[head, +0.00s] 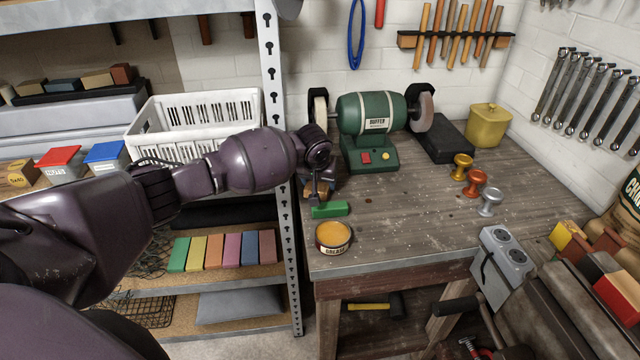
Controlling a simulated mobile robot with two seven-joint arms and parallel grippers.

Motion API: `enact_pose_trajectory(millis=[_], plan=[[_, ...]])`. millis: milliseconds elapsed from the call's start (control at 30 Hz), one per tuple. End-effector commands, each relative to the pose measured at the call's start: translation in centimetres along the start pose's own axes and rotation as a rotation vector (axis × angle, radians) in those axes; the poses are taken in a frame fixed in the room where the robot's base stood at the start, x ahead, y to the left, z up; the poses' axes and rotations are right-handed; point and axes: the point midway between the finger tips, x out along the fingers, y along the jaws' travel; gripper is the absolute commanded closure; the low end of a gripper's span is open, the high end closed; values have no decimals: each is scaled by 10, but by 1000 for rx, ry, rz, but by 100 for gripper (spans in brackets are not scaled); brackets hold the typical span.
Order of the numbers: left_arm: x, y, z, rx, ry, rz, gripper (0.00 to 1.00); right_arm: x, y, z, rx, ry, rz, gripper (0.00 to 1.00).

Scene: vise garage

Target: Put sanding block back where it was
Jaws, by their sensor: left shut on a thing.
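My left gripper (318,187) points down over the left end of the workbench, between the green buffer and the grease tin. It is shut on a small, mostly hidden brown-orange block (307,192), which looks like the sanding block. I cannot tell whether the block touches the bench top. A green bar (330,210) lies on the bench just in front of the gripper. My right gripper is not in view.
The green buffer (370,112) stands behind the gripper. The grease tin (333,238) is at the bench's front left corner. A shelf post (270,80) rises close to my left forearm. Three spools (474,182) stand on the right; the middle of the bench (410,205) is clear.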

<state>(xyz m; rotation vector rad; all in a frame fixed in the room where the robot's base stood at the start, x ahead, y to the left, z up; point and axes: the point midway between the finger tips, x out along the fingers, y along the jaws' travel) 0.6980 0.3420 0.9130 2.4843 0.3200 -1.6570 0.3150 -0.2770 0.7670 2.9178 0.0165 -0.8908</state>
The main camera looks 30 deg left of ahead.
Motion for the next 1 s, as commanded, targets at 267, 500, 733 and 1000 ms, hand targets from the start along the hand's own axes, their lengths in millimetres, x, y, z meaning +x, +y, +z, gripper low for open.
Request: enact_pose_trajectory(millis=[267, 500, 733, 1000], plan=[[10, 0, 4, 0, 1, 1, 61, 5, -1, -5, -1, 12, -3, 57], [12, 0, 5, 0, 1, 1, 29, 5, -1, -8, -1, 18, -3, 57], [11, 0, 5, 0, 1, 1, 9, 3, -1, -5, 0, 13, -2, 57], [6, 0, 3, 0, 2, 1, 9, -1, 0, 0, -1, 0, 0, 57]])
